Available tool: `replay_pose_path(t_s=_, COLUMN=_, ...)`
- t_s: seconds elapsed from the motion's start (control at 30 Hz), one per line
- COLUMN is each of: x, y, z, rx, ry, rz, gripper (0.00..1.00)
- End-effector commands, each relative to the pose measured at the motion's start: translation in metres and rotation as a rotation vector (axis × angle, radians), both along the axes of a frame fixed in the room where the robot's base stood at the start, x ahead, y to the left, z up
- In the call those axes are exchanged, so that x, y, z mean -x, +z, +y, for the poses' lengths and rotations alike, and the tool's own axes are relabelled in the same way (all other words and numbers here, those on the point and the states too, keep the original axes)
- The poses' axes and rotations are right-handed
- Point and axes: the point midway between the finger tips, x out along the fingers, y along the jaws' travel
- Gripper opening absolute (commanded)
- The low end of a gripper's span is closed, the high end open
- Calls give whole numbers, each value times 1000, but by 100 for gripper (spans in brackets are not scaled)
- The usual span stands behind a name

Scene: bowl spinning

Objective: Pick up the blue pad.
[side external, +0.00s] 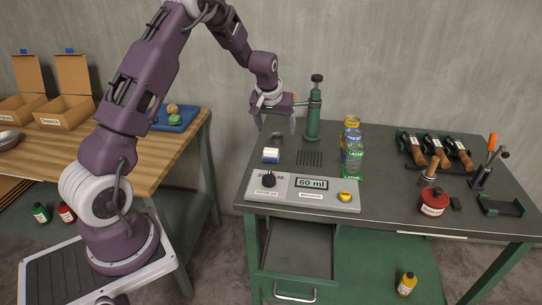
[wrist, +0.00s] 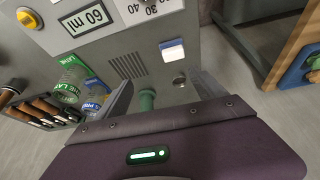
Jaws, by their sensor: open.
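A small blue-and-white pad (side external: 271,155) lies on the dark bench top, behind the left end of the grey control panel. It also shows in the wrist view (wrist: 172,50), mostly white on top with blue along an edge. My gripper (side external: 278,130) is open and empty, pointing down above the bench, behind and higher than the pad. In the wrist view my gripper (wrist: 163,85) has its fingers spread, with the pad beyond the fingertips and apart from them.
A green column (side external: 313,122) stands right of my gripper. The control panel (side external: 302,192) reads 60 ml. A small metal part (side external: 277,138) sits behind the pad. A blue tray (side external: 175,120) lies on the wooden table.

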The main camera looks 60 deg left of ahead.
Motion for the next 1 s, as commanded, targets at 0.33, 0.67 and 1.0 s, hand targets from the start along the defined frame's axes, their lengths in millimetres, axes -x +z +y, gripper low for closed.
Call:
replay_pose_path(t_s=0.33, x=-11, y=-91, z=49, rx=-17, ry=79, rz=25, gripper=80)
replay_pose_path(t_s=0.67, x=-24, y=-139, z=60, rx=-17, ry=77, rz=25, gripper=80)
replay_pose_path(t_s=1.0, x=-25, y=-140, z=60, rx=-18, ry=76, rz=25, gripper=54)
